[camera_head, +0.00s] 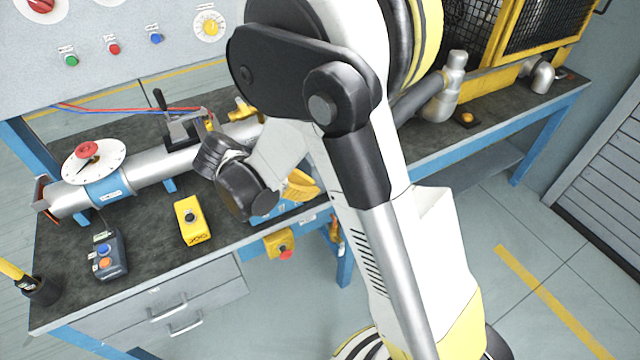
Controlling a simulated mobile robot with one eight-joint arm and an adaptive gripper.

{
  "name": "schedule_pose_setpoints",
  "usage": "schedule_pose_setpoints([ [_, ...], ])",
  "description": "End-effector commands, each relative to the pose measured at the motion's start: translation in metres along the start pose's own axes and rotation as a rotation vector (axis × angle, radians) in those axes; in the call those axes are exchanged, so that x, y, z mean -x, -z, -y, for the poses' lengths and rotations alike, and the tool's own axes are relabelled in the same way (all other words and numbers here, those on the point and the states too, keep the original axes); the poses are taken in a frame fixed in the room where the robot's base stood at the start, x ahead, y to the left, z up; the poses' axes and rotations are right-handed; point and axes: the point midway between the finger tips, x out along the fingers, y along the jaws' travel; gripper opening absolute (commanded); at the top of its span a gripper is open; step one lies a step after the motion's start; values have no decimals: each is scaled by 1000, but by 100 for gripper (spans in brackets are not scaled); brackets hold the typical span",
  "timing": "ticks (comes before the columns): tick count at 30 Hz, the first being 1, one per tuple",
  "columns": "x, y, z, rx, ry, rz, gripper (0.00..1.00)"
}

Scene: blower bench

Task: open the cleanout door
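I cannot tell for sure which part is the cleanout door. A silver pipe (147,171) runs along the bench, with a dark toggle clamp (182,129) with an upright black lever on top of it. A reddish-brown plate (42,196) sits at the pipe's left open-looking end. A white disc with a red knob (88,152) stands on the pipe near that end. My arm's dark wrist hangs over the bench just right of the pipe's middle and hides part of it. My gripper's fingers cannot be seen.
A yellow box with a black button (191,219) and a grey box with blue and orange buttons (107,257) stand on the bench (62,291). A control panel (118,14) is behind. A yellow mesh cage (545,25) stands right.

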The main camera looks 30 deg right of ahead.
Motion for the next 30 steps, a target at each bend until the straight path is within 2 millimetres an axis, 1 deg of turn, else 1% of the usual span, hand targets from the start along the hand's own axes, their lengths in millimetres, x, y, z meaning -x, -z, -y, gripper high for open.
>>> schedule_pose_setpoints([
  [1, -13, 2, 0, -3, 2, 0, 0],
  [6, -51, 3, -1, -4, 1, -1, 0],
  [11, -84, 2, -1, -4, 0, 0, 0],
  [12, -88, -3, 0, -4, 1, 0, 0],
  [15, -98, -15, 0, -4, 0, 0, 0],
  [19, -105, -24, -1, -3, -1, 0, 0],
  [24, -108, -29, -1, -2, -2, 0, 0],
  [30, -107, -29, -1, -2, -2, 0, 0],
])
